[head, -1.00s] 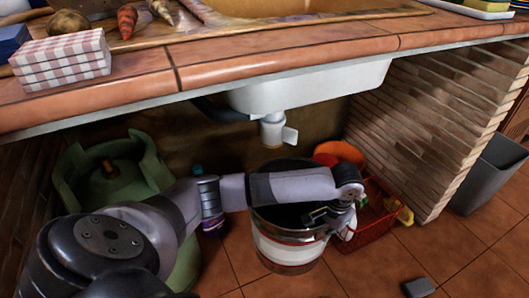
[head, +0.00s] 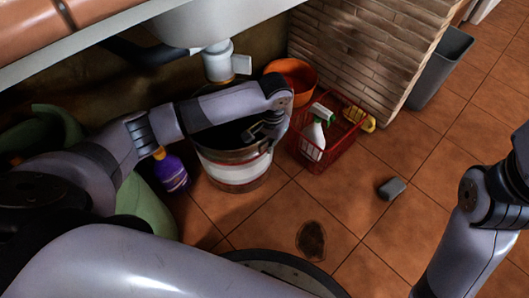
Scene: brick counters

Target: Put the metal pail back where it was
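The metal pail (head: 236,174), with a white side and red bands, stands upright on the tiled floor under the sink, below the white drain pipe. Its dark inside shows partly; my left arm covers part of its rim. My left gripper (head: 262,132) points down at the pail's right rim, close to it or touching it. Its fingers are dark and small here, so I cannot tell whether they are shut on the rim. My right arm is at the right edge; its gripper is out of view.
A red basket (head: 322,152) with a spray bottle (head: 314,135) stands right of the pail, an orange bucket (head: 291,78) behind. A purple bottle (head: 171,171) is on the left. A grey block (head: 392,189) and dark stain (head: 311,240) are on the otherwise open floor.

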